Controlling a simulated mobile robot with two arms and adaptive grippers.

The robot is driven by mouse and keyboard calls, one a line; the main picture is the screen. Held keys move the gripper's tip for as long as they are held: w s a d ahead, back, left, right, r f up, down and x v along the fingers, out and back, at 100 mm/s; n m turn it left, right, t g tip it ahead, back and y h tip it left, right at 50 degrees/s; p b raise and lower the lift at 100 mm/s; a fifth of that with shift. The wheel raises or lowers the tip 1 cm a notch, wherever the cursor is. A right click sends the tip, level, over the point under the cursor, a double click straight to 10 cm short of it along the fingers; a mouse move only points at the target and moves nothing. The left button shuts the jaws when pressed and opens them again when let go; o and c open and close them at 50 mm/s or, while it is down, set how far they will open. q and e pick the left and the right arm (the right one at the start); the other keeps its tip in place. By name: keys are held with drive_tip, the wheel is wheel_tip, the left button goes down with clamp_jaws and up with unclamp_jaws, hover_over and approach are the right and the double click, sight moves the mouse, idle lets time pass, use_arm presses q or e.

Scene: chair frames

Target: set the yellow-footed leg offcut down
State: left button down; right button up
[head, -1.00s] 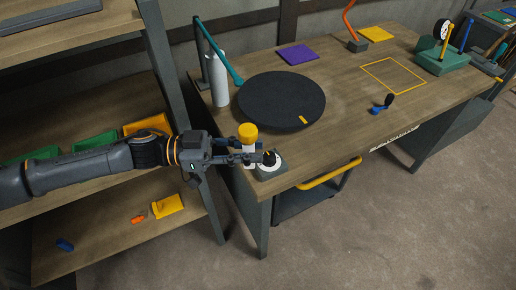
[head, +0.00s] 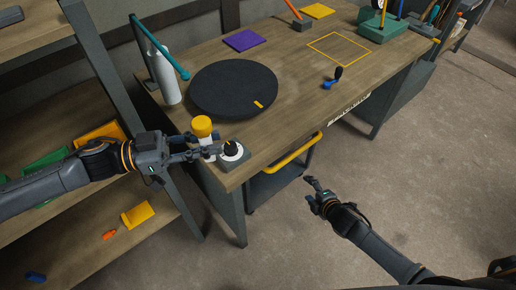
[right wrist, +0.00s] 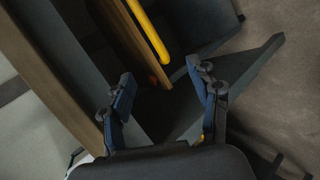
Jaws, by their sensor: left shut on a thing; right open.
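The leg offcut, a short pale post with a yellow foot (head: 202,127) pointing up, is at the near left corner of the workbench in the head view. My left gripper (head: 209,152) is shut on it below the yellow end. The fingers hide its lower part, so I cannot tell whether it touches the bench top. My right gripper (head: 314,189) is open and empty, off the bench's front edge over the floor. Its spread fingers also show in the right wrist view (right wrist: 163,92).
A grey block with a round white dial and black knob (head: 231,151) sits close beside the offcut at the bench corner. Behind are a black round turntable (head: 235,88) and a white bottle (head: 165,80). A yellow rail (head: 292,154) runs below the bench edge.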

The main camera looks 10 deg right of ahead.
drive_tip(key=w+a+r+n+y, duration=0.1)
drive_tip(key=a+r+n, duration=0.1)
drive_tip(key=r, duration=0.3)
drive_tip(key=w+a+r+n+t+y, duration=0.1)
drive_tip(key=a+r+n, duration=0.1)
drive_tip(key=r+n, duration=0.1)
drive_tip(key=w+a+r+n+t+y, duration=0.1)
drive_tip(key=w+a+r+n, duration=0.1)
drive_tip(key=r, duration=0.4)
drive_tip(key=shift+r+n, duration=0.3)
drive_tip(key=shift+r, duration=0.05)
drive_tip(key=s+a+r+n+y, duration=0.1)
drive_tip(key=a+r+n+y, duration=0.1)
drive_tip(key=a+r+n, duration=0.45)
drive_tip(key=n+g+y, duration=0.2)
drive_tip(key=n+y, duration=0.5)
drive_tip(key=n, duration=0.6)
approach(211, 131)
drive_tip(key=x, duration=1.2)
